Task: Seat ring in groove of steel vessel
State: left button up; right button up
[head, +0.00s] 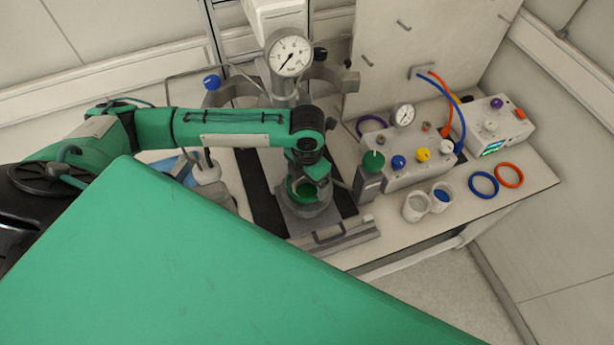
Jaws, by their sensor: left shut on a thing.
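The steel vessel (304,212) stands on a dark strip of the bench in the middle of the head view, with its round mouth facing up. A green ring (293,192) shows at the mouth. My left gripper (316,180) points down at the vessel's mouth and is shut on the green ring. The arm's wrist hides part of the mouth, and I cannot tell whether the ring lies in the groove or just above it. My right gripper is not in view.
A pressure gauge head (289,54) stands behind the vessel. To the right are a valve box (405,170), two white jars (417,207), a blue ring (484,184), an orange ring (509,175) and a purple ring (371,124). A grey handle (330,236) lies in front.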

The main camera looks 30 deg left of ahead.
pick_arm(q)
jog(key=shift+f, duration=0.25)
dwell(0.4)
jog(key=o, duration=0.8)
jog(key=shift+c, duration=0.2)
notch_tip(320, 180, up, 14)
jog(key=b, duration=0.3)
jog(key=shift+b, duration=0.35)
jog(key=shift+w+f, duration=0.1)
